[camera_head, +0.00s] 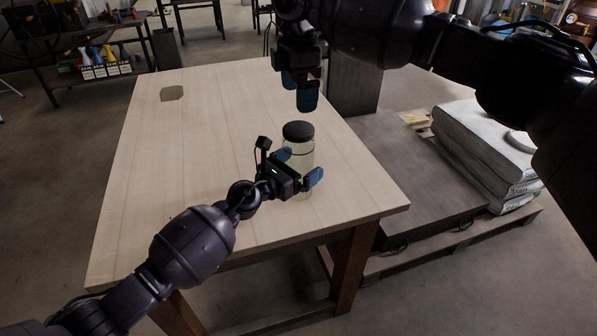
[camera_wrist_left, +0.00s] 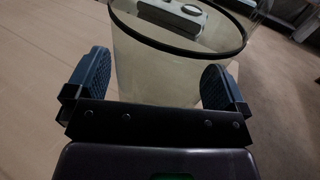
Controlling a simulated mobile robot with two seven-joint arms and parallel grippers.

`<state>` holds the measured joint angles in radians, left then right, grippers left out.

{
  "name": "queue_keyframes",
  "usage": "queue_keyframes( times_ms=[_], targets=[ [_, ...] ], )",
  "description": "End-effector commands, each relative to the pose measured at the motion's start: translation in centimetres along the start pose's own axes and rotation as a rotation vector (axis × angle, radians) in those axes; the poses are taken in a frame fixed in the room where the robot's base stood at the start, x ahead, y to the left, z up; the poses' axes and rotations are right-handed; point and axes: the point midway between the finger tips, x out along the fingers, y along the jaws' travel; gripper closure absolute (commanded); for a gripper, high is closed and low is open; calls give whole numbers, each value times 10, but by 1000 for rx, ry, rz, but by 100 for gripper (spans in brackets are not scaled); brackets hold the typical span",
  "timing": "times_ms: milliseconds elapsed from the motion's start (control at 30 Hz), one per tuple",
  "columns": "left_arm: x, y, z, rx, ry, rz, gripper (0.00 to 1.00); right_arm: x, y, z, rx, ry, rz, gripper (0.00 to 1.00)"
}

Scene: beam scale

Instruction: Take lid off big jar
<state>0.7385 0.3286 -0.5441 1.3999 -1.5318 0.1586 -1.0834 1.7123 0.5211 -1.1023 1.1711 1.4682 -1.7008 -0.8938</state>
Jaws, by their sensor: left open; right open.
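The big jar (camera_head: 301,152) is clear glass with a black lid (camera_head: 298,131) on top, standing upright near the table's right edge. My left gripper (camera_head: 299,167) is open, with its blue fingers on either side of the jar's body. In the left wrist view the jar (camera_wrist_left: 158,75) fills the space between the two fingers, with a dark ring around it; I cannot tell whether they touch it. My right gripper (camera_head: 298,91) is open and empty, pointing down above the lid with a gap between.
The wooden table (camera_head: 200,150) is mostly bare, with a dark flat patch (camera_head: 172,93) at its far left. A pallet (camera_head: 450,235) with stacked sacks (camera_head: 485,150) stands right of the table. A shelf with coloured bottles (camera_head: 98,60) is at the back left.

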Motion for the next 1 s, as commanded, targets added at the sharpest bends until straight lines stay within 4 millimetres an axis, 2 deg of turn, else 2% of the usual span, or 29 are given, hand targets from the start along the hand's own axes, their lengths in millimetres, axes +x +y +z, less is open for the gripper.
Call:
queue_keyframes(
  times_ms=[33, 67, 533, 633, 767, 1000],
  targets=[
    [0, 0, 0, 0, 0, 0, 0, 0, 0, 0, 0, 0, 0, 7],
    [0, 0, 0, 0, 0, 0, 5, 0, 0, 0, 0, 0, 0, 7],
    [0, 0, 0, 0, 0, 0, 77, 0, 0, 0, 0, 0, -1, 7],
    [0, 0, 0, 0, 0, 0, 92, 6, -1, -2, -1, 10, -9, 7],
    [0, 0, 0, 0, 0, 0, 93, 6, -1, -4, 73, 23, -9, 7],
    [0, 0, 0, 0, 0, 0, 93, 6, -1, -4, 401, 24, -11, 7]
  ],
)
